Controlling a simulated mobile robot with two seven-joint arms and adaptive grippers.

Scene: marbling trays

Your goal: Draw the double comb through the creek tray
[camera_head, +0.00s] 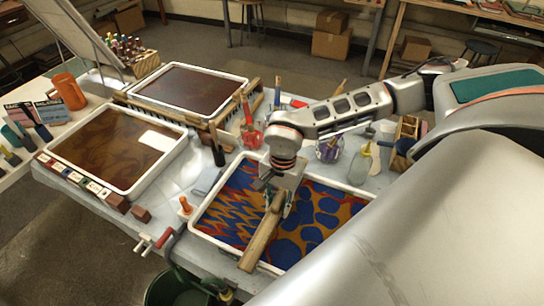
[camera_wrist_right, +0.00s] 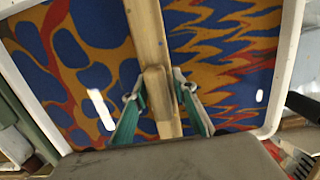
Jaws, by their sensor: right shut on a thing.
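The creek tray (camera_head: 215,240) is a white-rimmed tray with a blue, orange and red pattern. Its left part shows jagged zigzags and its right part rounded blue blotches. The double comb (camera_head: 258,240) is a long wooden bar lying across the tray between these two patterns; its teeth are hidden. My right gripper (camera_head: 279,191) is above the tray, shut on the comb's handle. In the right wrist view the green-padded fingers (camera_wrist_right: 156,88) flank the handle on the comb bar (camera_wrist_right: 147,35), with the tray rim (camera_wrist_right: 291,50) at the right. My left gripper is out of view.
Two white-rimmed trays with brown liquid, one at the left (camera_head: 165,168) and one behind (camera_head: 241,88), share the table. Jars with brushes (camera_head: 251,135) and a clear bottle (camera_head: 360,164) stand behind the creek tray.

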